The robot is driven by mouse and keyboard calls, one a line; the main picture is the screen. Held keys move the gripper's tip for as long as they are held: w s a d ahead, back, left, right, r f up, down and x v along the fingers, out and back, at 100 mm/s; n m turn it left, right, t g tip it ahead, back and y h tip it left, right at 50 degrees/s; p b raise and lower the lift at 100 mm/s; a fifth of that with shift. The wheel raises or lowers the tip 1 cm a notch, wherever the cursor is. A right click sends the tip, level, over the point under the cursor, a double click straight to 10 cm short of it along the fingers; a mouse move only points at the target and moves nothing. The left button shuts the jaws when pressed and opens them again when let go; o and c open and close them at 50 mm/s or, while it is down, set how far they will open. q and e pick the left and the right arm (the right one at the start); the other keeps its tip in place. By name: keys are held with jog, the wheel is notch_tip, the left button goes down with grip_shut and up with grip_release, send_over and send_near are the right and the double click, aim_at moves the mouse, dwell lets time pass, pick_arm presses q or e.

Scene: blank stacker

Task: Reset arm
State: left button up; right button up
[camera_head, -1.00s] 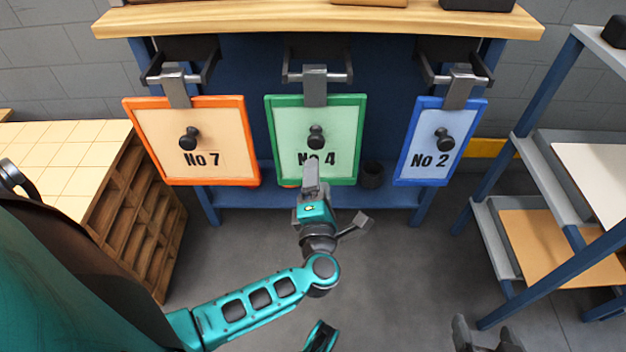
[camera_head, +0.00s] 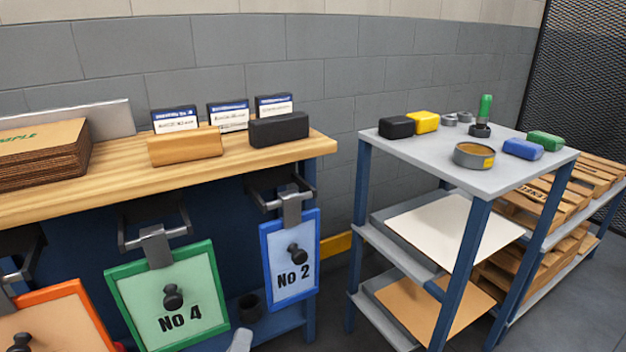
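Hanging boards show at the bench front. The green-framed No 4 board (camera_head: 205,300) hangs from a metal clip at lower centre-left. The blue-framed No 2 board (camera_head: 278,272) hangs to its right. An orange-framed board (camera_head: 75,295) is cut off at the lower left. A small grey tip (camera_head: 240,343) rises at the bottom edge, just right of the No 4 board. It looks like a fingertip of my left gripper, and the rest is out of frame. Whether it is open or shut is hidden. My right gripper is out of view.
The wooden bench top (camera_head: 255,170) holds a brown stack (camera_head: 40,160), a tan block (camera_head: 185,147), a black block (camera_head: 278,129) and label cards. A grey shelf rack (camera_head: 400,160) with small items stands right. Pallets (camera_head: 535,200) lie behind it. Floor shows between bench and rack.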

pick_arm(q)
jog(key=s+f+m+g+h, duration=0.2)
jog(key=s+f+m+g, duration=0.55)
jog(key=m, duration=0.65)
jog(key=s+a+r+y+p, duration=0.1)
jog(key=a+r+p, duration=0.1)
jog(key=r+p, duration=0.4)
jog(key=s+a+r+y+p, duration=0.1)
jog(key=s+a+r+p, duration=0.1)
jog(key=r+p, duration=0.4)
jog(key=p, duration=0.4)
jog(key=shift+s+a+m+p, duration=0.25)
jog(key=shift+m+p, duration=0.15)
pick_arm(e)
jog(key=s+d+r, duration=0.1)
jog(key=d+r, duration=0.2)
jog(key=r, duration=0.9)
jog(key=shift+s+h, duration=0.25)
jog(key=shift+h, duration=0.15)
pick_arm(q)
jog(key=shift+f+g, duration=0.1)
jog(key=shift+g, duration=0.15)
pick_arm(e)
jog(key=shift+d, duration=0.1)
